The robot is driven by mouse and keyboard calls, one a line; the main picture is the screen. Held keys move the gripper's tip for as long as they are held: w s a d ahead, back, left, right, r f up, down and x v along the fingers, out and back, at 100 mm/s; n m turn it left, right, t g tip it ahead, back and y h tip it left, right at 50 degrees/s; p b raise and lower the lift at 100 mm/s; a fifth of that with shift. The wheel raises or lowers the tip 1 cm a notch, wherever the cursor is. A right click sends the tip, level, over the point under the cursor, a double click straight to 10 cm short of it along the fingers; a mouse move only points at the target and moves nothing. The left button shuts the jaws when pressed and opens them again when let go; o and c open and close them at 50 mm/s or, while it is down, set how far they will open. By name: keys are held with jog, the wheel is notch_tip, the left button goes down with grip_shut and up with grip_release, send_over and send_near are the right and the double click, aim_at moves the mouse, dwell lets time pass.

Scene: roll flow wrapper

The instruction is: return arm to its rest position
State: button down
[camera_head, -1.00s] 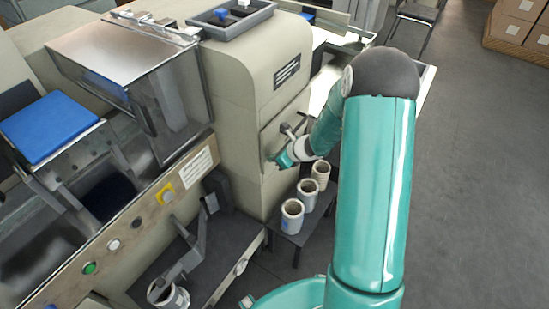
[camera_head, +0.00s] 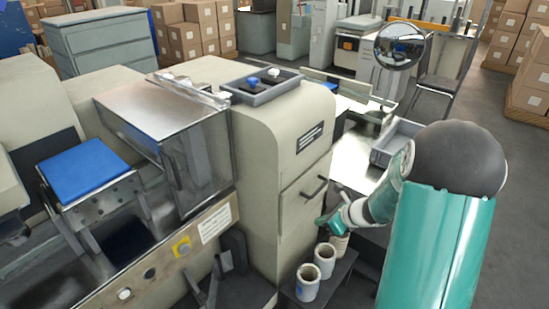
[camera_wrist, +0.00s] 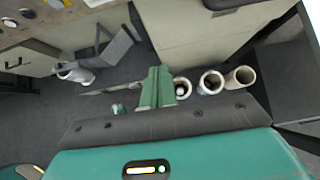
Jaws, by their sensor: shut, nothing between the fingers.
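My teal arm rises at the right of the head view. My gripper (camera_head: 322,222) is beside the machine's beige cabinet (camera_head: 265,180), to the left of my wrist and just above the white rolls. In the wrist view my gripper (camera_wrist: 157,80) has its green fingers together, with nothing held. The fingers appear beside a row of white rolls (camera_wrist: 211,82). Whether the fingers touch a roll cannot be told.
White rolls (camera_head: 308,283) stand on a small dark stand below my gripper. A door handle (camera_head: 314,188) sticks out of the cabinet close by. Another roll (camera_wrist: 76,74) sits on the machine's arm. Grey floor is open at the right.

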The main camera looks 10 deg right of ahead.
jog(key=s+a+r+n+g, duration=0.1)
jog(key=s+a+r+n, duration=0.3)
jog(key=a+r+n, duration=0.25)
jog(key=s+a+r+n+g, duration=0.1)
jog(key=s+a+r+n, duration=0.35)
jog(key=r+n, duration=0.3)
jog(key=s+a+r+n+h, duration=0.1)
jog(key=s+r+n+h, duration=0.1)
jog(key=s+r+n, duration=0.3)
jog(key=s+r+n+h, duration=0.3)
jog(key=s+r+n, duration=0.2)
jog(key=s+n, duration=0.4)
jog(key=shift+s+a+t+h, duration=0.3)
jog(key=shift+s+a, duration=0.1)
jog(key=shift+s, duration=0.2)
jog(key=shift+a+n, duration=0.15)
jog(key=shift+n, duration=0.15)
